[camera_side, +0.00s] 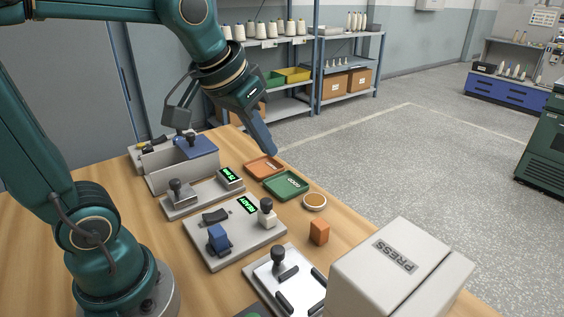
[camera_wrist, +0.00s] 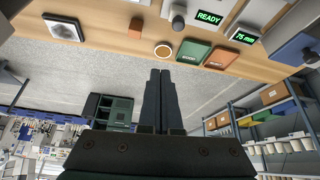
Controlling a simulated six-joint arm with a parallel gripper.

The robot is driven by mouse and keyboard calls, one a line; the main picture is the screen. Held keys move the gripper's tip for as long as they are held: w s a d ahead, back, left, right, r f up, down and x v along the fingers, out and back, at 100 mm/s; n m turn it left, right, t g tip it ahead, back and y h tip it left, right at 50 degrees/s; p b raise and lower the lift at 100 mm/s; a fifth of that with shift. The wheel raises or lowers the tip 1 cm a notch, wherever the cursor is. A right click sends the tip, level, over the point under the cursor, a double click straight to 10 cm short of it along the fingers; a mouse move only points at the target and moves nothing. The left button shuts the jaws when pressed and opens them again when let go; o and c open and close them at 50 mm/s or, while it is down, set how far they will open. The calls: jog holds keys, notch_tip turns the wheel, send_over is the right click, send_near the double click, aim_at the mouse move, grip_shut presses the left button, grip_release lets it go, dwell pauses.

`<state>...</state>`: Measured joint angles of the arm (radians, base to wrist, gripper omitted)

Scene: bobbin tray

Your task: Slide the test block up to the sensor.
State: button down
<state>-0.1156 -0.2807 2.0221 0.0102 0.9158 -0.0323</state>
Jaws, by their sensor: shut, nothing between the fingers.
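The test block (camera_side: 180,192), a grey block with a dark knob, sits at the left end of a light grey plate. The sensor (camera_side: 230,178), a small grey unit with a green "75 mm" display, stands at the plate's right end, with a gap between them. The display also shows in the wrist view (camera_wrist: 244,38); I cannot make out the test block there. My gripper (camera_side: 271,151) is shut and empty, in the air to the right of and above the sensor. Its closed fingers (camera_wrist: 160,74) point toward the bench edge in the wrist view.
An orange tray (camera_side: 250,172) and a green tray (camera_side: 302,184) lie right of the sensor. A grey bin with a blue lid (camera_side: 199,147) stands behind the plate. A "READY" plate (camera_side: 215,257), an orange block (camera_side: 319,232) and a white press (camera_side: 350,285) are nearer.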

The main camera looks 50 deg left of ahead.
jog(key=w+a+f+n+g, duration=0.1)
jog(key=w+a+f+g, duration=0.1)
jog(key=w+a+f, duration=0.2)
jog(key=shift+w, duration=0.4)
jog(key=shift+f, duration=0.15)
jog(key=x, duration=0.9)
jog(key=shift+w+a+f, duration=0.15)
jog(key=shift+f, duration=0.25)
jog(key=shift+s+d, duration=0.25)
jog(key=shift+s, duration=0.7)
jog(key=shift+s+d, duration=0.25)
jog(key=shift+s, duration=0.7)
send_over(246, 232)
